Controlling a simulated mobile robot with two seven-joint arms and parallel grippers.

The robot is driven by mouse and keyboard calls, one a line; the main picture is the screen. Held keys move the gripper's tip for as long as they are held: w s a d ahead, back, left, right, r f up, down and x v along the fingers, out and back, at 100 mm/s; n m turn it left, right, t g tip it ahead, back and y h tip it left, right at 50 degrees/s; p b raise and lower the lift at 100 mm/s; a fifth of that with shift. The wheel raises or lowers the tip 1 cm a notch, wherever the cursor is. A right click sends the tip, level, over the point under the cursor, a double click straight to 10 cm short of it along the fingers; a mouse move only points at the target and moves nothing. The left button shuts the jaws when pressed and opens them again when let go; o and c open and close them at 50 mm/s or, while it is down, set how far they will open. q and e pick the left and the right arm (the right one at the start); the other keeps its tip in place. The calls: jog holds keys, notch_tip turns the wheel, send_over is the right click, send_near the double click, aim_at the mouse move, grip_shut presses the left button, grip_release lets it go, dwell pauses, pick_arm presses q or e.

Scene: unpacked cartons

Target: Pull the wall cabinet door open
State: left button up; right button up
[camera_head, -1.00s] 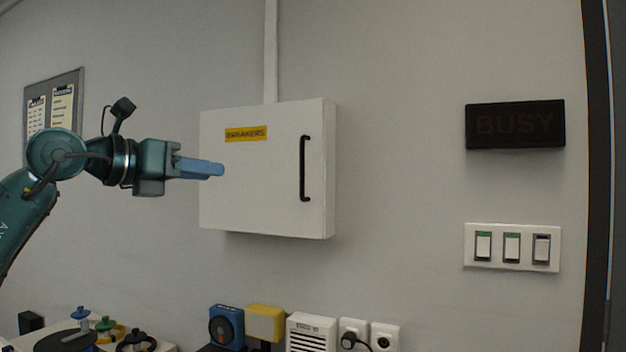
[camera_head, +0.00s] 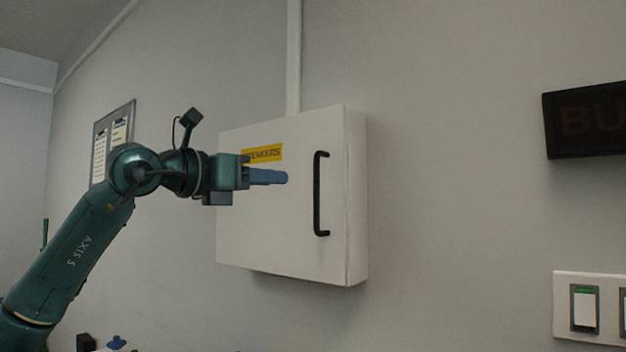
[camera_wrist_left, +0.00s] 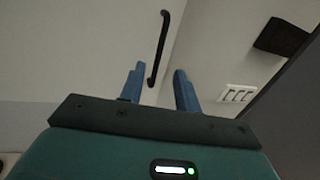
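The white wall cabinet (camera_head: 345,215) has a flat front door (camera_head: 265,235) that looks shut, with a yellow label (camera_head: 264,153) partly hidden by my gripper. The door's black vertical bar handle (camera_head: 318,195) is near its right edge. My left gripper (camera_head: 286,178), with blue fingers, is in front of the door, left of the handle and apart from it in the head view. In the left wrist view the two fingers (camera_wrist_left: 159,72) stand apart with nothing held; the handle (camera_wrist_left: 161,45) shows between and beyond them. My right gripper is in neither view.
A dark sign (camera_head: 588,120) and a light switch panel (camera_head: 590,308) are on the wall to the right. A notice board (camera_head: 112,140) hangs behind my left arm. A conduit (camera_head: 294,60) runs up from the cabinet.

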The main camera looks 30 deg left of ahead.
aim_at(310, 182)
pick_arm(q)
jog(key=p+x, duration=0.1)
jog(key=x, duration=0.8)
jog(key=shift+w+f+p, duration=0.1)
jog(key=shift+w+p, duration=0.3)
jog(key=shift+w, duration=0.05)
jog(key=shift+c, duration=0.2)
grip_shut()
